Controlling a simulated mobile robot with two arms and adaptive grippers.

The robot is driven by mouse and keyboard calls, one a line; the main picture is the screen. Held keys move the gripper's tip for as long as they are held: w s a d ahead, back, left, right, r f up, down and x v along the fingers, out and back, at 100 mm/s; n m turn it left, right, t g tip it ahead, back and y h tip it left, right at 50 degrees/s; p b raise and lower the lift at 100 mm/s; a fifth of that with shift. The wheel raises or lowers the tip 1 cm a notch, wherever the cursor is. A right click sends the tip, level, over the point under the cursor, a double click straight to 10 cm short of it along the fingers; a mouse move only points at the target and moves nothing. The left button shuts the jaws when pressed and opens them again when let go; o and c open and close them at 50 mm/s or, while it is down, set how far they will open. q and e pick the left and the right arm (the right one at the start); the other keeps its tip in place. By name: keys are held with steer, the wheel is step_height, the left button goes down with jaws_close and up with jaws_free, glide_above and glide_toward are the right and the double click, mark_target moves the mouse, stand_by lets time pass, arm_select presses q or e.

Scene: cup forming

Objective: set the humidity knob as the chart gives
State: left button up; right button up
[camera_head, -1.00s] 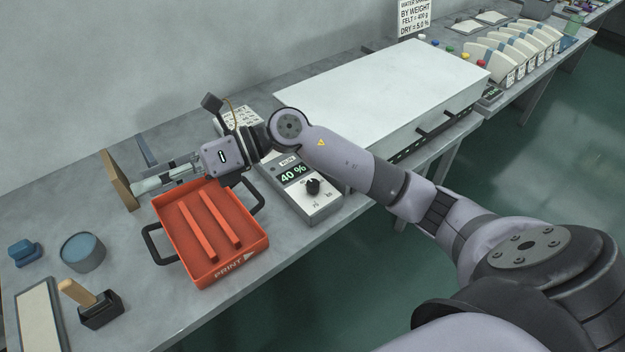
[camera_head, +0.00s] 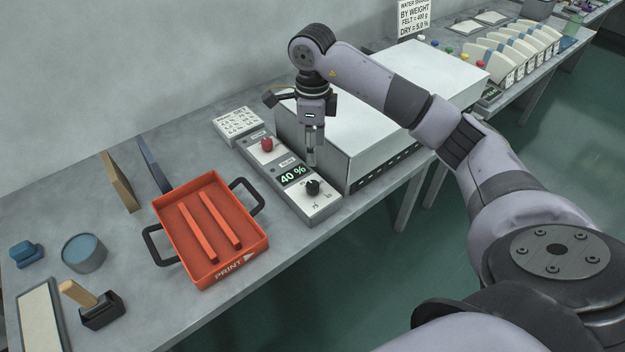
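The control box (camera_head: 322,208) stands on the bench with a green display (camera_head: 293,175) reading 40 %. A black knob (camera_head: 313,187) with a small scale around it is at its near end, and a red knob (camera_head: 267,144) is at its far end. A white printed chart card (camera_head: 237,124) lies behind the box; its print is too small to read. My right gripper (camera_head: 311,163) points down just above the black knob, apparently apart from it. Its fingers are seen as one narrow shape, so their opening is unclear. My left gripper is not in view.
An orange tray (camera_head: 262,246) with black handles and two bars stands left of the box. A large white-topped unit (camera_head: 440,70) stands close on the right. A blue round tub (camera_head: 83,253) and a wooden-handled tool (camera_head: 78,293) are at the left. The bench's front edge is near the box.

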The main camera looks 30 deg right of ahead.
mark_target(313, 184)
step_height(313, 184, down, 12)
steer(key=shift+f+p, duration=0.1)
steer(key=shift+p, duration=0.9)
jaws_close()
